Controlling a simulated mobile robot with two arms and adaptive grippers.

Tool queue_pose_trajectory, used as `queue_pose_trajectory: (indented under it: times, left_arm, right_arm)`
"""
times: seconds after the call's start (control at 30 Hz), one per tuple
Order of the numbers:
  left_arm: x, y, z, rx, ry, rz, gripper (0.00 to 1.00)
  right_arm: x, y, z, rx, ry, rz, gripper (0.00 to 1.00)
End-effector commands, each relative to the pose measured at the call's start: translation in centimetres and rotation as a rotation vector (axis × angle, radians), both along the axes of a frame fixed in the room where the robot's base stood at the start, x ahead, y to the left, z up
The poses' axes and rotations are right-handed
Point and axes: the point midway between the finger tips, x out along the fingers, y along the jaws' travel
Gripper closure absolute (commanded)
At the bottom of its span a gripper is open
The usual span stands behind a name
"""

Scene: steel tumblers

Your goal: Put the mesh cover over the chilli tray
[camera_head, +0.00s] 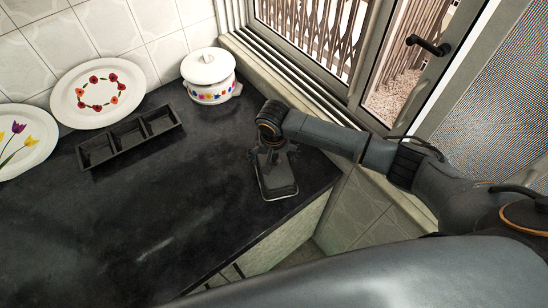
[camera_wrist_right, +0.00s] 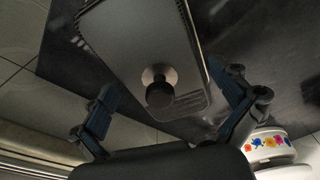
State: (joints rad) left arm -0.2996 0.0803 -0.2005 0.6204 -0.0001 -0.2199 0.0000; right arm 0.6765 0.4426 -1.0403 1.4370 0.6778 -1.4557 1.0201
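A grey rectangular cover with a dark rim (camera_head: 280,183) lies near the counter's right edge. I take it for the mesh cover. The right wrist view shows its flat panel (camera_wrist_right: 125,45) and round black knob (camera_wrist_right: 160,94). My right gripper (camera_head: 272,156) is above it. In the right wrist view the gripper's two fingers (camera_wrist_right: 167,88) are spread wide, one on each side of the knob, with clear gaps. A black tray with three compartments (camera_head: 130,140) sits at the back left. No chillies show, so I cannot tell whether it is the chilli tray. My left gripper is out of view.
A white lidded pot with a flower band (camera_head: 209,80) stands at the back, behind the cover. Two painted plates (camera_head: 97,93) lean against the tiled wall. The dark counter (camera_head: 150,220) is clear in its middle and front. A window (camera_head: 345,60) borders the right side.

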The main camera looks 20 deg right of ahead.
Motion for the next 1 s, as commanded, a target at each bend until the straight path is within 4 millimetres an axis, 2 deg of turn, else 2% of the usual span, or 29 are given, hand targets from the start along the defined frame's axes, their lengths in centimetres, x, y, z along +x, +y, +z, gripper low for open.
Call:
queue_pose_trajectory:
  times: [0.17, 0.27, 0.7, 0.83, 1.0]
  left_arm:
    - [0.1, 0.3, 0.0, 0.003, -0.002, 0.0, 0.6]
    - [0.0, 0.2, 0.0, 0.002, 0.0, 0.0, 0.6]
    - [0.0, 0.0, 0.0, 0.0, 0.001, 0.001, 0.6]
    - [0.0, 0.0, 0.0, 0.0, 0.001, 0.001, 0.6]
    - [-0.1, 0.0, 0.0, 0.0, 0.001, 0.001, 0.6]
  right_arm:
    - [0.0, 0.0, 0.1, 0.0, 0.0, 0.0, 0.0]
    - [-0.1, 0.1, 0.9, 0.001, -0.001, 0.001, 0.0]
    - [-1.0, 0.4, 9.5, 0.001, -0.003, 0.001, 0.0]
    - [-1.2, 0.5, 11.1, 0.001, -0.001, 0.0, 0.0]
    - [-1.4, 0.5, 11.9, 0.0, 0.0, 0.0, 0.0]
